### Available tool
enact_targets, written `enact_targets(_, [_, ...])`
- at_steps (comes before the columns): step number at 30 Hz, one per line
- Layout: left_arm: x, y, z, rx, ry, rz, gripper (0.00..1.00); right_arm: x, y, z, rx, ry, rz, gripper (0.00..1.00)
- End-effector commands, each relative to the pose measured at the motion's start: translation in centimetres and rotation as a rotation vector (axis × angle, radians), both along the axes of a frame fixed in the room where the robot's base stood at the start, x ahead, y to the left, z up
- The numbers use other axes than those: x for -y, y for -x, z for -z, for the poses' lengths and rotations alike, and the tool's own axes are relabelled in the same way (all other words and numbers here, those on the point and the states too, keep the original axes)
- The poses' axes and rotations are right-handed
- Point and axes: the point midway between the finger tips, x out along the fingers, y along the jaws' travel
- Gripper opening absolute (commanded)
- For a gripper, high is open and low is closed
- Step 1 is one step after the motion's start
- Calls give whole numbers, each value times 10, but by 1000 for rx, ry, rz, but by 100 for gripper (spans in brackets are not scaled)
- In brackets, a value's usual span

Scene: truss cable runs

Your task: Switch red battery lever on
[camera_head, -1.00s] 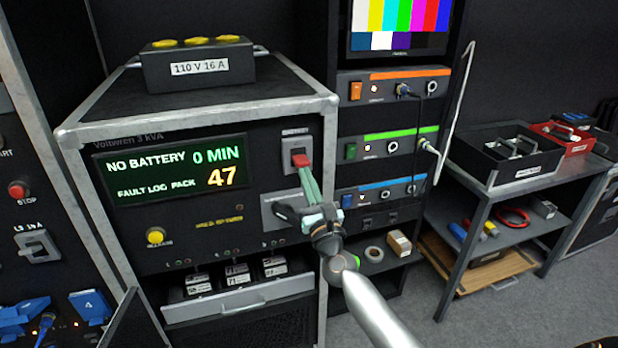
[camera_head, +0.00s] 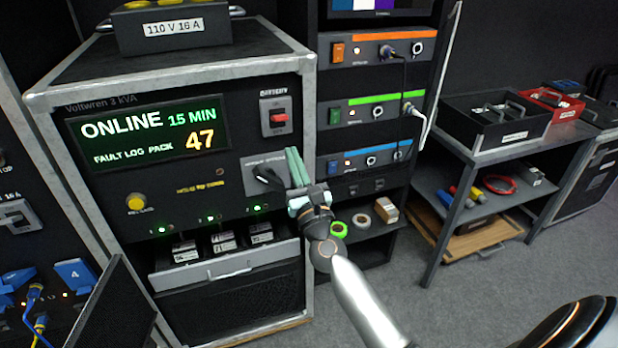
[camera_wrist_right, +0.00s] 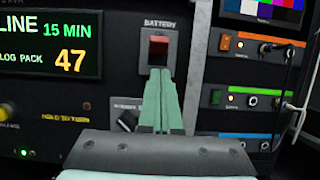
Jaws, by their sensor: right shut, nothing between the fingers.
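The red battery lever (camera_head: 279,118) sits in its grey plate under the BATTERY label on the black power unit. It also shows in the right wrist view (camera_wrist_right: 158,43), just above my fingertips. The unit's display (camera_head: 150,137) reads "ONLINE 15 MIN" and "FAULT LOG PACK 47". My right gripper (camera_head: 293,153) is shut and empty. Its green fingers (camera_wrist_right: 158,74) point at the panel below the lever and look apart from it in the head view. My left gripper is not in view.
A black rotary knob (camera_head: 268,176) lies just left of my right fingers. Green lamps (camera_head: 210,217) glow above the open battery drawer (camera_head: 225,264). A rack (camera_head: 370,112) stands right of the unit, and a table (camera_head: 470,155) with trays stands farther right.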

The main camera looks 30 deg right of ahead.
Motion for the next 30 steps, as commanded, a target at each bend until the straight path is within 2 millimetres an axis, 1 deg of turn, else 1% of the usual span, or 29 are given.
enact_targets(1, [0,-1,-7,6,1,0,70,-3,12,-3,-2,-3,-1,0])
enact_targets(6, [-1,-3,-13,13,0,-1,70,-10,42,-6,-3,-1,-1,0])
enact_targets(9, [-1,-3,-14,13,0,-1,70,-13,54,-7,-2,-1,-1,0])
enact_targets(12, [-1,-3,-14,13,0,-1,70,-15,63,-8,-2,0,-1,0])
enact_targets(17, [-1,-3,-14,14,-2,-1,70,-16,68,-9,-1,0,-1,0])
enact_targets(30, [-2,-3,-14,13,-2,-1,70,-16,68,-9,-1,0,-1,0])
